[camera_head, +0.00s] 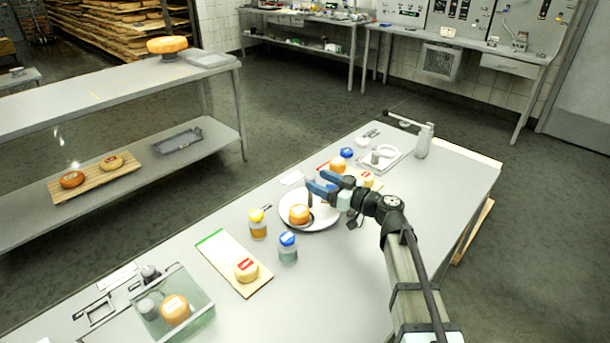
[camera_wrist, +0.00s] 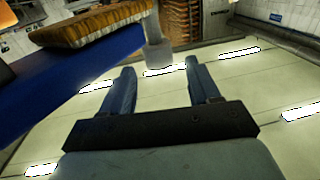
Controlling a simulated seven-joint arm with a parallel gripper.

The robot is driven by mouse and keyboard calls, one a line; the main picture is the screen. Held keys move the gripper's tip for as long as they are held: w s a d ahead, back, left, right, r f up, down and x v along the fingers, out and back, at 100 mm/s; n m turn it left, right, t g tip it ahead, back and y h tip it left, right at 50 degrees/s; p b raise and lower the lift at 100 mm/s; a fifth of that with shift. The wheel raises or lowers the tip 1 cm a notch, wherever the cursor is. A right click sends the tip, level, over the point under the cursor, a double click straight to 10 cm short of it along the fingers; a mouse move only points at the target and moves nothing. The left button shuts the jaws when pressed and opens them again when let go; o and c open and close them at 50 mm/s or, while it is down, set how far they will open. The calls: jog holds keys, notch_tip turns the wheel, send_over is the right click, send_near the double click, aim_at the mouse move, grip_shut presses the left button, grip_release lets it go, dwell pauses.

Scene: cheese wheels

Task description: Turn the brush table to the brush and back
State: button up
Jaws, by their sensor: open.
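The white round brush table (camera_head: 322,222) lies on the near bench with an orange cheese wheel (camera_head: 299,214) on its left part. My gripper (camera_head: 316,181) is over the far side of the table, its blue fingers apart. In the wrist view my gripper (camera_wrist: 163,70) is open, with a short grey peg (camera_wrist: 158,56) just beyond and between the fingertips; I cannot tell if they touch. Left of it is a long dark-blue bar (camera_wrist: 70,88) with a brown, rough-textured block (camera_wrist: 85,22), which looks like the brush. My gripper hides part of the brush table in the head view.
A yellow-lidded jar (camera_head: 258,224) and a blue-lidded jar (camera_head: 288,248) stand close left of the brush table. A board with a small cheese (camera_head: 246,270) lies nearer left. Small cheeses and a grey bottle (camera_head: 423,141) stand beyond my gripper. The bench right of my arm is clear.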

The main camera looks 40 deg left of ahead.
aim_at(306, 175)
jog(key=shift+s+a, duration=0.2)
jog(key=shift+a, duration=1.3)
jog(key=shift+s+a, duration=0.15)
jog(key=shift+a, duration=1.3)
grip_shut()
